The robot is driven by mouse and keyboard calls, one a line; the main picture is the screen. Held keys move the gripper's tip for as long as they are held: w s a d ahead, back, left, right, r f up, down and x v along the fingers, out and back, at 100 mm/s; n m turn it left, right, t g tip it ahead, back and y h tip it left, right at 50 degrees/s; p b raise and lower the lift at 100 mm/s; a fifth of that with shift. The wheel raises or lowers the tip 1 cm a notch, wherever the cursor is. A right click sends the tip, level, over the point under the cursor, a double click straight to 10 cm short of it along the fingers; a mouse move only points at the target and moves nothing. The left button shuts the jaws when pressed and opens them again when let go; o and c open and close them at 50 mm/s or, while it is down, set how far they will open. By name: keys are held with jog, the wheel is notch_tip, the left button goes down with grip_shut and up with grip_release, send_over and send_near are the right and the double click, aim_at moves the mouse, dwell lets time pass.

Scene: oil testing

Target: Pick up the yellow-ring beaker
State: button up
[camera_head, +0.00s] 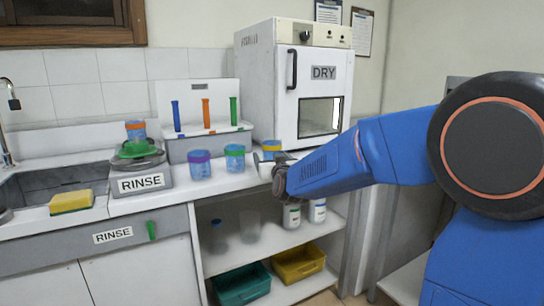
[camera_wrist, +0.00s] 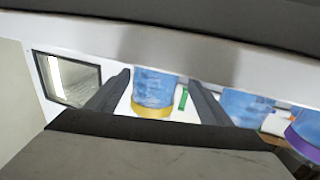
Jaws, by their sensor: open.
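The yellow-ring beaker (camera_head: 270,147) stands on the counter in front of the dryer. In the head view its lower part is hidden behind my gripper (camera_head: 271,169). In the wrist view the blue-tinted beaker body and its yellow ring (camera_wrist: 152,112) show between the two dark fingers of my gripper (camera_wrist: 158,80). The fingers are apart, one on each side of the beaker in the picture. I cannot tell whether either finger touches it.
A green-ring beaker (camera_head: 235,158) and a purple-ring beaker (camera_head: 200,164) stand to the left on the counter. The dryer (camera_head: 310,100) is close behind. A tube rack (camera_head: 205,143) and a rinse station (camera_head: 141,180) with an orange-ring beaker (camera_head: 136,130) are farther left.

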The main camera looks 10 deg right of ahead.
aim_at(270, 151)
jog(key=shift+w+d+r, duration=0.1)
jog(key=shift+w+d, duration=0.1)
jog(key=shift+w, duration=1.1)
jog(key=shift+w+d+r, duration=0.1)
jog(key=shift+w+d, duration=0.1)
jog(key=shift+w, duration=1.05)
jog(key=c, duration=1.2)
